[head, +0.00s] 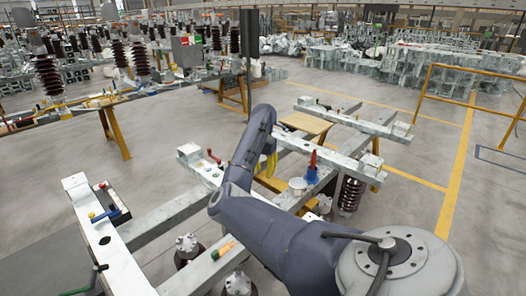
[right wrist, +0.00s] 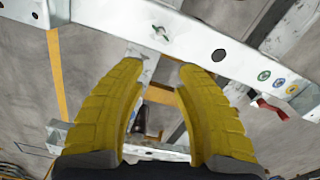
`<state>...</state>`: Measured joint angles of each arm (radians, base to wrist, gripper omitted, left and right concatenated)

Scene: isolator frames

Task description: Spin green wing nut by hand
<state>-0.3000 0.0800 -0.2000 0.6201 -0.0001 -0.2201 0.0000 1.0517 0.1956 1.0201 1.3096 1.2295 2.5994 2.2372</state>
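The green wing nut (right wrist: 160,34) sits on a pale metal beam (right wrist: 190,32) in the right wrist view, just beyond my fingertips and between their lines. I cannot pick it out in the head view. My right gripper (right wrist: 160,68) has two yellow curved fingers spread apart with nothing between them; they look clear of the nut. In the head view the right gripper (head: 269,163) shows only as a bit of yellow beside my dark arm, which hides the rest. My left gripper is not in view.
A red handle (right wrist: 271,108) and coloured round stickers (right wrist: 278,83) are right of the fingers. The head view shows a blue and red tool (head: 312,168) on a beam, ribbed brown insulators (head: 351,194) and a green-orange tool (head: 223,250). Open floor (head: 340,85) lies behind.

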